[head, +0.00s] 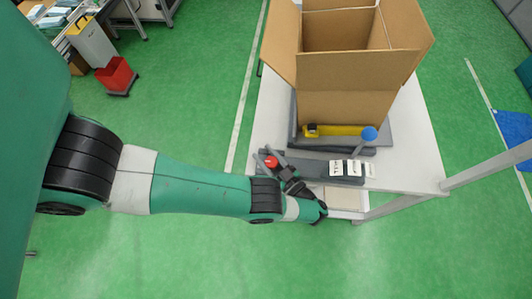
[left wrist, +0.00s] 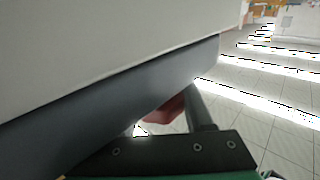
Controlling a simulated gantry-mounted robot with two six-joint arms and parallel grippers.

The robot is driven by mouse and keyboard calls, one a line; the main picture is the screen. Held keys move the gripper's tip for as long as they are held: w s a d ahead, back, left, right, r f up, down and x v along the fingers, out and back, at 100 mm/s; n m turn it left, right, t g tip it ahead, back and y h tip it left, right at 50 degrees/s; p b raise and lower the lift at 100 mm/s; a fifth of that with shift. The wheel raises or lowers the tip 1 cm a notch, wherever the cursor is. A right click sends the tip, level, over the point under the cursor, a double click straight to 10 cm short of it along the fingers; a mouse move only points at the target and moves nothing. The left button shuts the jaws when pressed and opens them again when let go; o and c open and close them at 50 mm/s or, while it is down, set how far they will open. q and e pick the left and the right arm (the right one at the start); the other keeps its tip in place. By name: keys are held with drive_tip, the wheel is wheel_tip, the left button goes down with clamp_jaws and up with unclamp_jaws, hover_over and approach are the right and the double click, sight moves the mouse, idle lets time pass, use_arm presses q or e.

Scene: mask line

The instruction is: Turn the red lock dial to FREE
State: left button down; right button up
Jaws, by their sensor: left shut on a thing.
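The red lock dial (head: 271,161) sits at the left end of a dark grey panel (head: 315,168) on the white table. My left gripper (head: 270,158) reaches it from the front, with its fingers on either side of the dial, and is shut on it. In the left wrist view the red dial (left wrist: 166,110) shows partly, beside one dark finger (left wrist: 200,110) and below the panel edge (left wrist: 120,108). The white labels (head: 353,169) on the panel are too small to read. The dial's pointer setting cannot be made out. My right gripper is not in view.
An open cardboard box (head: 350,85) stands behind the panel, with a yellow part (head: 340,130) at its base. A blue ball knob (head: 370,133) on a lever stands to the right of the dial. A white frame rail (head: 490,163) runs at the right.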

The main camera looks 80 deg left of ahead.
use_arm(q)
drive_tip(key=shift+r, duration=0.1)
idle(0.3)
drive_tip(key=shift+c, duration=1.5)
unclamp_jaws()
